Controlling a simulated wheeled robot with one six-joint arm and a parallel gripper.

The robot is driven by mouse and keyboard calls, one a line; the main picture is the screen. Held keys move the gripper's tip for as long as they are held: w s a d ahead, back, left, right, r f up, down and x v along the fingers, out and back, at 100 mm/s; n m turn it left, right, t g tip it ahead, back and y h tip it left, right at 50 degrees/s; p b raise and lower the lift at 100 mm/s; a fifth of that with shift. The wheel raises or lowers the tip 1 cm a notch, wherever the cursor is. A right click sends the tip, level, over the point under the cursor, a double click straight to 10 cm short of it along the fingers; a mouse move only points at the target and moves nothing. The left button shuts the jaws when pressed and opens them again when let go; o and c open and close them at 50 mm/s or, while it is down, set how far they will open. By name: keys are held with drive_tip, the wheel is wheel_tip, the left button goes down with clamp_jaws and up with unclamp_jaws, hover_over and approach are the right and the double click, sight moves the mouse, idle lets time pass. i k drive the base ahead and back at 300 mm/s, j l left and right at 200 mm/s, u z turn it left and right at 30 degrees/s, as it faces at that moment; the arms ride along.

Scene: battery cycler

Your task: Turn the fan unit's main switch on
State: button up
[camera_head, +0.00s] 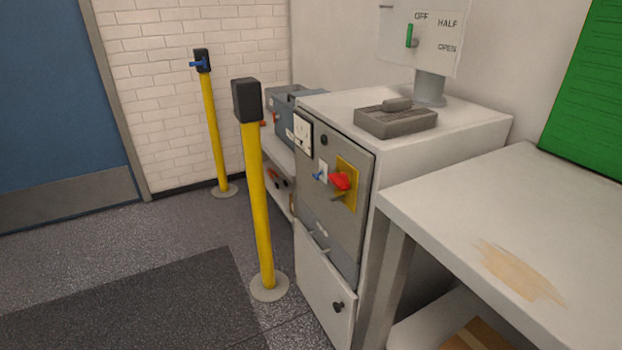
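A grey and white cabinet (345,235) stands right of the middle. Its front panel carries a red rotary handle (342,181) on a yellow plate (347,168), which looks like a main switch; I cannot read its position. Left of it is a small blue-handled switch (319,177) on a white plate. A black round knob (324,140) sits higher on the panel. Above the cabinet, a white plate (423,40) marked OFF, HALF and OPEN bears a green lever (409,36), which stands near upright below OFF. My gripper is not in view.
Two yellow posts with black heads stand on the floor, one nearer (257,190) and one farther (212,130). The cabinet's lower door (325,285) appears ajar. A white table (510,225) juts out at right. Grey floor (150,290) is clear at left.

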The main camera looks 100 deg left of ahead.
sight(341, 181)
drive_tip(key=u, duration=3.05)
drive_tip(key=k+l+u, duration=0.1)
drive_tip(key=u, duration=0.25)
drive_tip(key=k+l+u, duration=0.1)
drive_tip(key=u, duration=0.2)
